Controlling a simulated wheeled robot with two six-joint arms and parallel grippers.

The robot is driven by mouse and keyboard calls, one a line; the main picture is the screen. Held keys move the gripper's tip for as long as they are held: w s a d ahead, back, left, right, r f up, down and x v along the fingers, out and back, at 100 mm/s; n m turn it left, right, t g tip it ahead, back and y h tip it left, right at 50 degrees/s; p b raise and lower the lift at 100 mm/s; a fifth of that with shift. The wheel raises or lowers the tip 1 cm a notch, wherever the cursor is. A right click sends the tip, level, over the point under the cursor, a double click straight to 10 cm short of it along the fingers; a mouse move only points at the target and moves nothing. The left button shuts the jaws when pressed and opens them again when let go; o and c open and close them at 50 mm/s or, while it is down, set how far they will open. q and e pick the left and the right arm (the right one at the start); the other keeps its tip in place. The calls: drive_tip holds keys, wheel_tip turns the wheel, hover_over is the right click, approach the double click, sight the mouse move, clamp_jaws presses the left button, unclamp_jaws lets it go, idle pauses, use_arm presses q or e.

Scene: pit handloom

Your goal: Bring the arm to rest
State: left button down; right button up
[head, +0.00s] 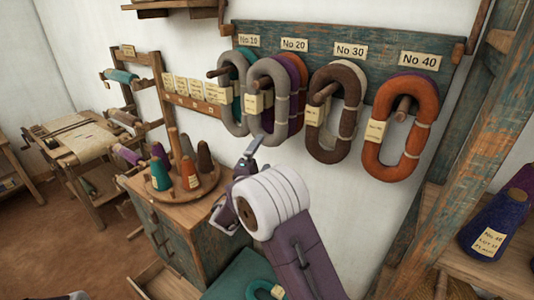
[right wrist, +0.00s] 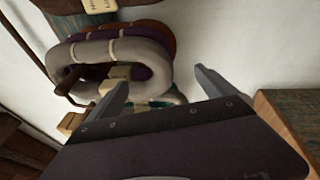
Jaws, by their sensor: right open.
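My right arm (head: 306,262) reaches up from the bottom of the head view, with its white wrist near the middle. My right gripper (head: 236,176) is open, in front of the wall below the hanging yarn hanks and above the right side of the cabinet. In the right wrist view its two fingers (right wrist: 162,82) stand apart with nothing held between them. A grey hank (right wrist: 105,52) with a paper tag shows beyond the fingers, apart from them as far as I can tell. My left gripper is not in view.
A peg board (head: 330,40) holds grey, brown and orange hanks under number labels. A cabinet (head: 200,238) carries a round tray (head: 207,191) of cones, with an open drawer below. A shelf (head: 462,245) with a purple cone (head: 492,228) stands at right. A loom (head: 82,140) stands at left.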

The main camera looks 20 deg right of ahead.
drive_tip(key=s+d+f+m+g+h+b, duration=0.2)
drive_tip(key=s+d+m+g, duration=0.5)
drive_tip(key=s, duration=0.4)
drive_tip(key=s+d+f+m+g+y, duration=0.2)
drive_tip(key=s+f+g+y, duration=0.25)
drive_tip(key=s+f, duration=0.65)
drive_tip(key=s+a+f+m+g+y+b, duration=0.1)
drive_tip(key=s+a+f+m+g+y, duration=0.15)
drive_tip(key=s+a+f+y, duration=0.5)
drive_tip(key=a+f+t+y, duration=0.1)
drive_tip(key=a+f+y, duration=0.2)
drive_tip(key=a, duration=0.9)
drive_tip(key=shift+f+t, duration=0.15)
drive_tip(key=shift+t, duration=0.15)
